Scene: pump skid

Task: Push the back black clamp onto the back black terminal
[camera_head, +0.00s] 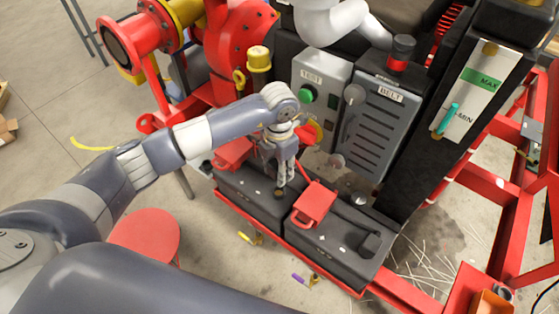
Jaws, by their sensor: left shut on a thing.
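Two black batteries stand side by side on a red frame: the back one (245,197) at left and the front one (335,248) at right. My left gripper (281,189) points down over the back battery's right part. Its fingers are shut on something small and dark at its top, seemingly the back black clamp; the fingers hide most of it. The terminal under the fingertips is hidden, so I cannot tell whether the clamp touches it. A red cover or clamp (232,153) sits at the back battery's rear, another (313,204) between the batteries. My right gripper is not in view.
A grey box with a green button (307,94) and a vented BELT panel (380,125) stand close behind the batteries. A yellow-capped fitting (258,59) and red pump parts (240,45) rise behind my arm. A red round stool (146,235) stands below it.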

